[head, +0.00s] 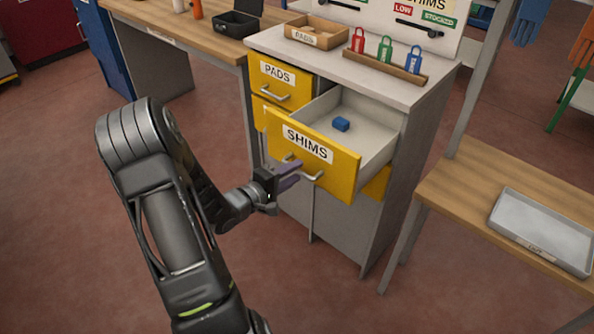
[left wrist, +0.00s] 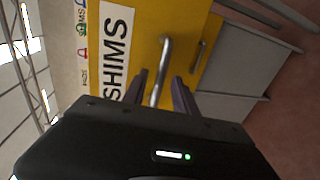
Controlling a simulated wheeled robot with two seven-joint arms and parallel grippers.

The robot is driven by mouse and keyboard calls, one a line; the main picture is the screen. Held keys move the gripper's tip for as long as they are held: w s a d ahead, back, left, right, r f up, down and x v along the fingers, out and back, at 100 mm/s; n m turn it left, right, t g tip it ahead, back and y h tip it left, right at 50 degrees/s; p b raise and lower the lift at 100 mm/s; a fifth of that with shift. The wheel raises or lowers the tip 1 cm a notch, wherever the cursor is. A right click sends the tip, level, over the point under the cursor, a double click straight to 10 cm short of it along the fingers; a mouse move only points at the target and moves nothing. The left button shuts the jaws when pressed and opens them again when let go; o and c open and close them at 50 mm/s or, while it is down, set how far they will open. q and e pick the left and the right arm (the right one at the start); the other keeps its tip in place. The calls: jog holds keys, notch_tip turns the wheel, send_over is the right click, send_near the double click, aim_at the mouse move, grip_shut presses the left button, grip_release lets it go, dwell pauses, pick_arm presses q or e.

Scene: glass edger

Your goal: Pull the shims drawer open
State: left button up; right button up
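The yellow shims drawer (head: 343,174) stands pulled out of the grey cabinet, and its inside shows. In the left wrist view the handle runs between the fingertips (left wrist: 160,78), with gaps seen on both sides. My right gripper is not in view.
The yellow PADS drawer (head: 280,82) is shut at the upper left of the cabinet. A wooden table with a grey tray (head: 545,232) stands at right. Floor in front is clear.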

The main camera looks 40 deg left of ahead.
pick_arm(q)
jog(key=s, duration=0.2)
jog(key=s+r, duration=0.1)
jog(key=s, duration=0.2)
jog(key=shift+s, duration=0.3)
